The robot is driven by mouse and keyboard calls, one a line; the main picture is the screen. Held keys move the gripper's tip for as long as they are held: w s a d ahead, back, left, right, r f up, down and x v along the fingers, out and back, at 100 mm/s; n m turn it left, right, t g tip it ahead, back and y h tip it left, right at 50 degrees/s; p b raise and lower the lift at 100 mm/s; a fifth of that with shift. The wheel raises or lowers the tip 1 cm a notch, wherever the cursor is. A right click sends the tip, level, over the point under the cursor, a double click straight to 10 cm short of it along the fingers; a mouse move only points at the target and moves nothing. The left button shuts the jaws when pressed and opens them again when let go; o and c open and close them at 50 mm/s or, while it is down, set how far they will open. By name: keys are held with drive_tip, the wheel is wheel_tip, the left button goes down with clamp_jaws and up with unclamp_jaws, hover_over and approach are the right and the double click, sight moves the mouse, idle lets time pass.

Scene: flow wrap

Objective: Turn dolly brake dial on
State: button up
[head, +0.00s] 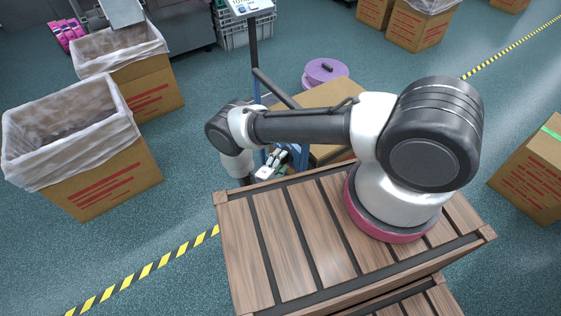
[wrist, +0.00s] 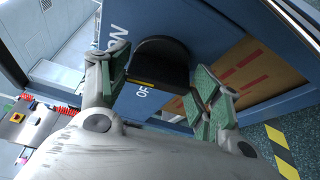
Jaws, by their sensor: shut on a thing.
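The black brake dial (wrist: 162,62) is in the middle of the wrist view, on a blue panel (wrist: 195,22) of the dolly. A short yellow line marks its near edge. White lettering lies beside it: "ON" toward the upper left, and "OF" just below the yellow line, the rest hidden. My gripper (wrist: 160,78) is shut on the dial, with a green-padded finger on either side. In the head view my gripper (head: 275,168) is low beside the blue dolly frame, partly hidden by my arm, and the dial cannot be made out.
A cardboard box (head: 330,97) stands on the dolly, with a purple roll (head: 325,72) behind it. Lined cartons (head: 85,150) stand at the left. Another carton (head: 535,170) is at the right. Yellow-black tape (head: 140,275) marks the floor, which is open at the lower left.

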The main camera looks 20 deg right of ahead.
drive_tip(key=shift+s+d, duration=0.1)
idle(0.3)
drive_tip(key=o, duration=1)
drive_tip(key=v, duration=0.7)
drive_tip(key=shift+s+a, duration=0.15)
drive_tip(key=shift+a, duration=0.05)
